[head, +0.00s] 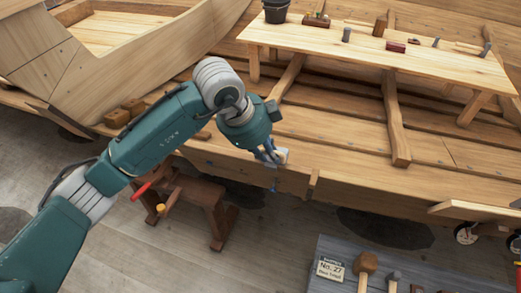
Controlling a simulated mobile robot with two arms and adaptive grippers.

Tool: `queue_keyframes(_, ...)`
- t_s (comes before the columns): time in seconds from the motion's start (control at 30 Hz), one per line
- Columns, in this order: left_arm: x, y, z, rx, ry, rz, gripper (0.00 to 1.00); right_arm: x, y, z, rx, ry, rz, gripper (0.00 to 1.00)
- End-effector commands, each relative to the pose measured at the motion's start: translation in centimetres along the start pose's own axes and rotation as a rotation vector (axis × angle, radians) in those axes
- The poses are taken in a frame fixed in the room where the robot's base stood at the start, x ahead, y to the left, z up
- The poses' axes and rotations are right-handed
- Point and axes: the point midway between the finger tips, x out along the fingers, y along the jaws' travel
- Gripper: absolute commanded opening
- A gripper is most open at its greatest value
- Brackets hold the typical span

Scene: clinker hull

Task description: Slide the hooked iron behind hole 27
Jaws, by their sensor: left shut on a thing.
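My left gripper (276,156) is at the outer face of the hull's upper plank (340,191), near the middle of the head view. It is shut on a small pale grey thing (284,155), which I take to be the hooked iron. Its hook and most of its shape are hidden or too small to make out. Small blue marks show on the planking just below the gripper. I cannot tell which hole is hole 27. A sign reading "No. 27" (331,268) stands on the grey bench at the bottom. My right gripper is not in view.
A grey bench (325,248) with mallets (366,264) stands at the lower right. A brown trestle (206,194) with a red-handled tool is under my left arm. A plank table inside the hull (460,72) holds a dark bucket (276,10) and small tools.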

Motion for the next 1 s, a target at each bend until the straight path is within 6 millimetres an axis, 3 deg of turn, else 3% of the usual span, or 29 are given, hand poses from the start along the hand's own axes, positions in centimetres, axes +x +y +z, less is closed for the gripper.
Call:
queue_keyframes(0.1, -0.02, -0.24, -1.07, 0.004, 0.013, -0.009, 0.00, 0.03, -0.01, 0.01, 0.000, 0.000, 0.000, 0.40)
queue_keyframes(0.87, -0.29, -0.37, -1.03, 0.002, 0.010, -0.012, 0.00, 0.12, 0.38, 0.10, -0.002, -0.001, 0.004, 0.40)
queue_keyframes(0.9, -0.30, -0.38, -1.02, 0.002, 0.010, -0.012, 0.25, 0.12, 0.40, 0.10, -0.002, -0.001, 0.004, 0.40)
queue_keyframes(1.0, -0.30, -0.36, -1.01, 0.002, 0.009, -0.012, 0.41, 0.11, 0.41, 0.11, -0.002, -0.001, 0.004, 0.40)
